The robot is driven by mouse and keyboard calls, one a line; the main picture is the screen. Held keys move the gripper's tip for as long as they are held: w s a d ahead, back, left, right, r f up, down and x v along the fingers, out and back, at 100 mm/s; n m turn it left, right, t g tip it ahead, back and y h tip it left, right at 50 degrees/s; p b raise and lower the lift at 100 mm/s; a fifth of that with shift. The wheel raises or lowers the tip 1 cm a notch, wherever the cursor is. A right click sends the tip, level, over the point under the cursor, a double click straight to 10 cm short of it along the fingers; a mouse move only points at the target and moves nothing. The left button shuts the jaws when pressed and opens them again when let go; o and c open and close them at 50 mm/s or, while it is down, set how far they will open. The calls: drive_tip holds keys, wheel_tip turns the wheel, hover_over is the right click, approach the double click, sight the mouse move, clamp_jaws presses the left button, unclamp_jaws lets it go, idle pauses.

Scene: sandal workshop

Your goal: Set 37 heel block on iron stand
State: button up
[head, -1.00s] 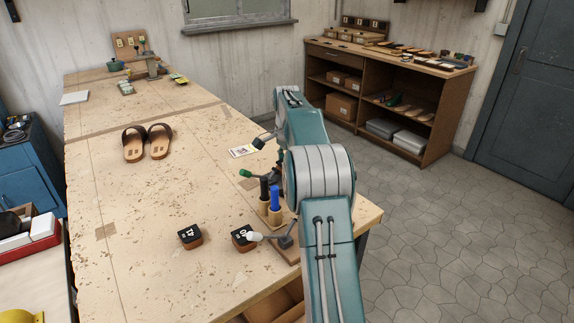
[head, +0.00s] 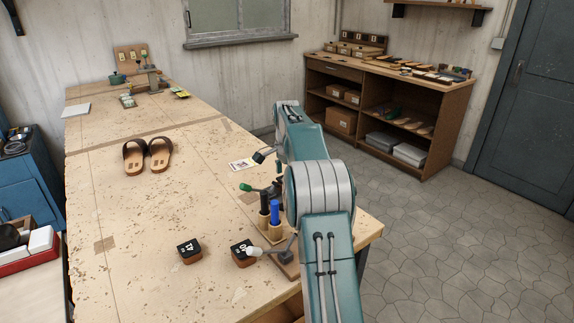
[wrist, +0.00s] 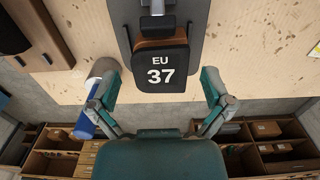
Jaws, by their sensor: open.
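In the wrist view the heel block marked EU 37 (wrist: 160,72) has a black face and a brown wooden layer. It lies against a dark grey plate (wrist: 197,22), perhaps the iron stand, with a pale metal post (wrist: 157,6) behind it. Whether the block rests fully on the plate cannot be told. My gripper (wrist: 160,84) is open, with one teal finger on each side of the block and gaps visible between. In the head view my arm hides the gripper's jaws and this block.
Two other numbered blocks, left (head: 189,250) and right (head: 243,254), sit on the workbench (head: 150,215). Blue-handled (head: 275,211) and black-handled tools stand beside my arm. Sandals (head: 148,156) lie farther back. The bench's left middle is clear.

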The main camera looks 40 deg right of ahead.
wheel_tip(320, 180, up, 11)
drive_tip(key=shift+r, duration=0.15)
idle(0.4)
drive_tip(key=s+a+r+n+t, duration=0.1)
drive_tip(key=s+a+r+n, duration=0.35)
drive_tip(key=a, duration=0.55)
drive_tip(key=s+a+r+n+t, duration=0.2)
drive_tip(key=s+a+r+n, duration=0.15)
drive_tip(key=s+a, duration=0.4)
drive_tip(key=s+a+f+n+t, duration=0.1)
drive_tip(key=s+a+f+n, duration=0.4)
drive_tip(key=s, duration=0.5)
drive_tip(key=s+a+f+n+t, duration=0.1)
drive_tip(key=s+a+f+n, duration=0.4)
drive_tip(key=s+a+f, duration=0.3)
drive_tip(key=shift+s+a+f+t, duration=0.25)
drive_tip(key=shift+s+f+t, duration=0.05)
drive_tip(key=shift+s, duration=0.65)
